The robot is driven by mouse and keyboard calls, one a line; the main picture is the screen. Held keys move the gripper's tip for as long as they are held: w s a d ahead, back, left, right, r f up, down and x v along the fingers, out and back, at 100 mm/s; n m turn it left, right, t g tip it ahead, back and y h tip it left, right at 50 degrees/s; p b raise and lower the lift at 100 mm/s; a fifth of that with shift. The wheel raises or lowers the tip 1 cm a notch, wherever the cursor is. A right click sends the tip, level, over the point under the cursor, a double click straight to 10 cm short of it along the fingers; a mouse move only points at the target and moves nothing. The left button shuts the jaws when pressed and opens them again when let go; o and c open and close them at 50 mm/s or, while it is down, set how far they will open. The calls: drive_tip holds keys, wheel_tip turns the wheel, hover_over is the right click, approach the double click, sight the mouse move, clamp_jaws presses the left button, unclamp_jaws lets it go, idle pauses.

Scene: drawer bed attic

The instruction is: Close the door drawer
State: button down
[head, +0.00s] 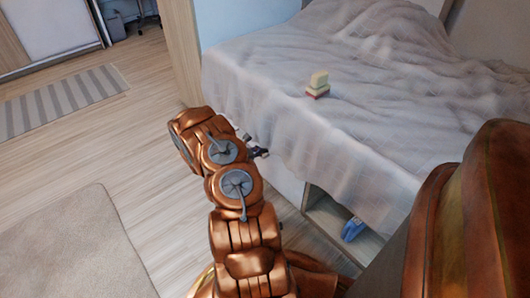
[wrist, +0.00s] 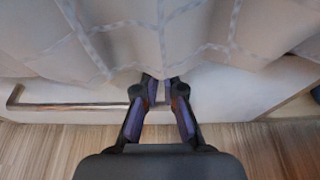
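The white drawer front (wrist: 225,95) lies under the hanging bed cover in the wrist view. A long metal bar handle (wrist: 65,106) runs along its left part. In the head view, part of the white front (head: 284,185) shows below the cover, beside my arm. My gripper (wrist: 160,86) is in front of the drawer, its fingertips near the handle's right end and the lower edge of the cover. A narrow gap shows between the fingertips, with nothing held. In the head view my gripper (head: 259,152) is mostly hidden by my arm. How far out the drawer stands cannot be told.
A bed cover (head: 290,120) drapes over the bed and hangs low. Small stacked blocks (head: 318,86) sit on top. An open compartment (head: 325,212) right of the drawer holds a blue object (head: 353,229). Wooden floor (head: 150,135) is clear at left, between two rugs.

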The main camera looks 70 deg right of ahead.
drive_tip(key=shift+s+d+r, duration=0.1)
drive_tip(key=shift+s+d, duration=0.2)
drive_tip(key=shift+w+a, duration=0.15)
drive_tip(key=shift+a, duration=0.35)
drive_tip(key=f+p+v, duration=0.1)
drive_tip(key=p+v, duration=0.3)
drive_tip(key=v, duration=0.9)
drive_tip(key=shift+w+a, duration=0.35)
drive_tip(key=shift+w, duration=0.05)
drive_tip(key=s+a+r+m+g+y+p, duration=0.1)
drive_tip(key=s+a+r+m+p, duration=0.25)
drive_tip(key=r, duration=1.05)
drive_tip(key=a+r+m+y+p, duration=0.25)
drive_tip(key=a+r+p, duration=0.35)
drive_tip(key=r, duration=0.8)
drive_tip(key=s+a+r+m+g+y+p, duration=0.1)
drive_tip(key=a+r+m+p, duration=0.45)
drive_tip(key=r, duration=0.85)
drive_tip(key=s+a+r+t+y+p, duration=0.3)
drive_tip(key=s+a+r+p, duration=0.3)
drive_tip(key=a+r+p, duration=0.5)
drive_tip(key=s+a+r+m+t+y+p, duration=0.1)
drive_tip(key=s+a+r+t+y+p, duration=0.2)
drive_tip(key=a+r+p, duration=0.8)
drive_tip(key=s+a+r+y, duration=0.2)
drive_tip(key=a+r, duration=0.4)
drive_tip(key=a, duration=0.3)
drive_tip(key=shift+s+a+r+y, duration=0.25)
drive_tip(key=shift+s+y, duration=0.1)
drive_tip(key=shift+s, duration=0.2)
